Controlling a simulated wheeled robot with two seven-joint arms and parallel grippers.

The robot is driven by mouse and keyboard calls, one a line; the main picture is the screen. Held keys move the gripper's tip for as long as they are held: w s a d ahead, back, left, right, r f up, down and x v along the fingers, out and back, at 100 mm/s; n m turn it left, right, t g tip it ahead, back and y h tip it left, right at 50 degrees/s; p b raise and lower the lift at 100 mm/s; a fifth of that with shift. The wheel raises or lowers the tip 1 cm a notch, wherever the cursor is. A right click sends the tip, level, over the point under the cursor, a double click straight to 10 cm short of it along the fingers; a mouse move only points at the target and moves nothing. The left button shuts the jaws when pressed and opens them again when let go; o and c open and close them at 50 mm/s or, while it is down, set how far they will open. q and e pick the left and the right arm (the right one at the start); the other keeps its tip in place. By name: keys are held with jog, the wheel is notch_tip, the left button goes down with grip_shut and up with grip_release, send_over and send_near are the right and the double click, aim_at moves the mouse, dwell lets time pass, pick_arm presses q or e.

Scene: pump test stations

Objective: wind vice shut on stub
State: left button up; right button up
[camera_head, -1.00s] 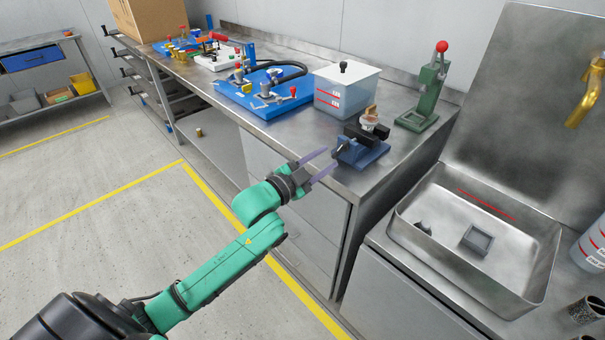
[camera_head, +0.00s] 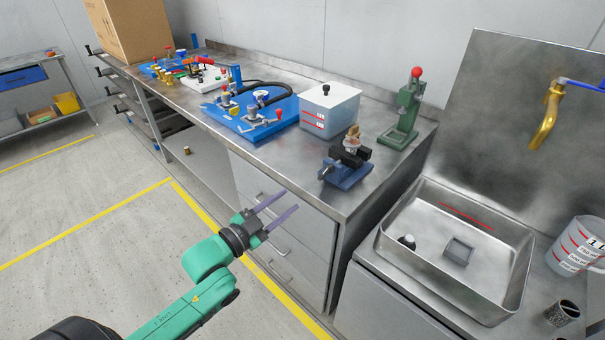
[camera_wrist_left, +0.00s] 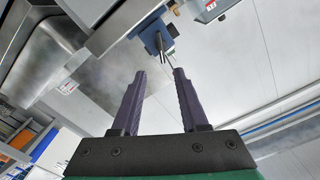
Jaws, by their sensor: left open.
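The small blue vice (camera_head: 343,176) with dark jaws stands on the steel bench near its front right corner. A pale stub-like piece with a tan top (camera_head: 352,140) stands upright at the jaws; I cannot tell how tightly they close on it. The vice's dark handle (camera_head: 327,172) faces the bench's front edge. My left gripper (camera_head: 290,199) is open and empty, in front of the bench and apart from the vice. In the left wrist view, the vice (camera_wrist_left: 152,40) shows beyond the open fingers of my left gripper (camera_wrist_left: 159,72). My right gripper is out of view.
A white-lidded tank (camera_head: 330,108) and a green press with a red knob (camera_head: 402,115) stand behind the vice. A blue pump board (camera_head: 250,118) is farther left. A steel sink (camera_head: 480,240) lies to the right. The floor before the bench is clear.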

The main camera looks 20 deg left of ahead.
aim_at(323, 174)
pick_arm(q)
jog(key=shift+n, duration=0.5)
jog(key=p+x, duration=0.1)
jog(key=x, duration=1.3)
jog(key=shift+w+d+r, duration=0.1)
jog(key=shift+w, duration=0.05)
grip_shut()
